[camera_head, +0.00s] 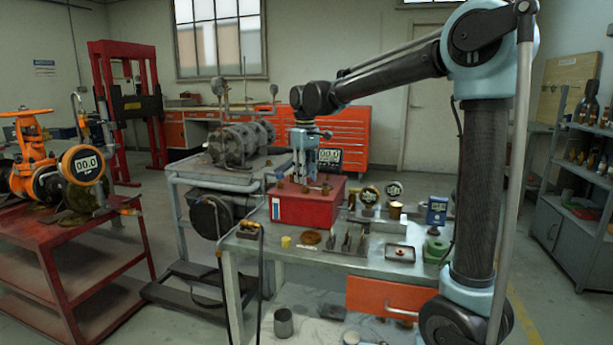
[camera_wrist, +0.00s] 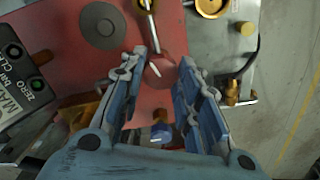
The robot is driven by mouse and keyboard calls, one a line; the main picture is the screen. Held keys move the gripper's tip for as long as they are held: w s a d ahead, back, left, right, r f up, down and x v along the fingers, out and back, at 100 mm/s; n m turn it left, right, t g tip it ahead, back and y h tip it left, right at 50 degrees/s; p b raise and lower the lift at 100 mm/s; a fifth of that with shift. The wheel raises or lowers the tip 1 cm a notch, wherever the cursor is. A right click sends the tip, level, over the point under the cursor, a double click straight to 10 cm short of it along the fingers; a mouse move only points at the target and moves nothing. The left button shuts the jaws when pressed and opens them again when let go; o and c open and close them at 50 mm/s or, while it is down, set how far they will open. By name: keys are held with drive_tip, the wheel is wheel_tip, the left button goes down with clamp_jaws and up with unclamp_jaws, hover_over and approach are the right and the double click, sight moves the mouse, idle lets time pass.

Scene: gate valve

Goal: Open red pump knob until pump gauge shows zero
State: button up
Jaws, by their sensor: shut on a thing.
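The red pump (camera_head: 300,207) is a red box on the workbench, with fittings on top. My gripper (camera_head: 306,177) points down over its top. In the wrist view my gripper (camera_wrist: 163,58) has its blue fingers on either side of a small red knob (camera_wrist: 158,71) and is shut on it. A metal rod beside the knob shows between the fingertips. A gauge with a digital display (camera_head: 328,157) stands behind the pump; its digits look like 00.0 but are too small to be sure.
The workbench (camera_head: 240,246) also holds round gauges (camera_head: 369,194), a blue meter (camera_head: 436,210) and a green item (camera_head: 436,248). An orange valve with a gauge (camera_head: 83,165) stands on a red table at left. A hose hangs at the bench's front left.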

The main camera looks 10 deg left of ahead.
drive_tip(key=shift+m, duration=0.6)
drive_tip(key=o, duration=1.1)
wheel_tip(320, 180, up, 12)
drive_tip(key=shift+w+f, duration=0.1)
drive_tip(key=shift+d, duration=0.15)
